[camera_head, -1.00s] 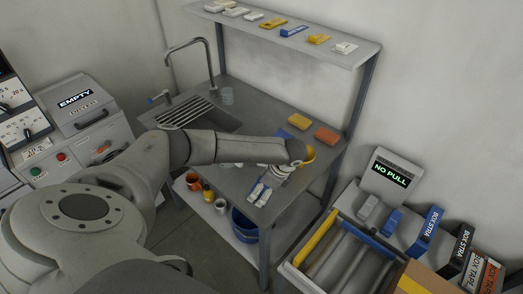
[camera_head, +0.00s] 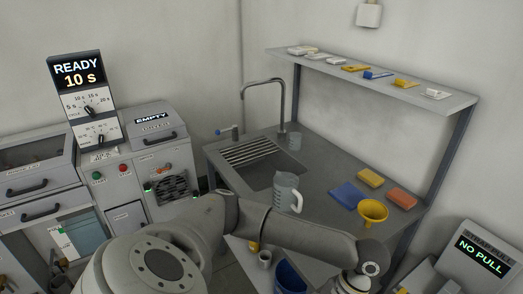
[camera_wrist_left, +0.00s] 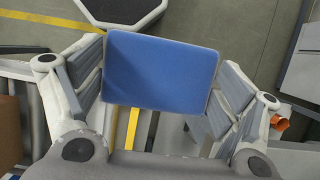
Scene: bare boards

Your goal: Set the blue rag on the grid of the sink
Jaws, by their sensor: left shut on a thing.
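The blue rag (camera_wrist_left: 162,72), a flat rectangle with rounded corners, is between the fingers of my left gripper in the left wrist view. My left gripper (camera_head: 352,284) is shut on it, with floor showing below. In the head view the gripper is at the bottom edge, right of the middle, and the held rag is hidden. The sink's grid (camera_head: 248,152) is a bare slatted rack left of the faucet's foot, beside the sink basin (camera_head: 262,176). My right gripper is not in view.
Another flat blue piece (camera_head: 349,194) lies on the counter near a yellow block (camera_head: 370,178), an orange block (camera_head: 402,198) and a yellow funnel (camera_head: 373,211). A grey jug (camera_head: 286,192) stands by the basin. A shelf (camera_head: 390,82) overhangs the back.

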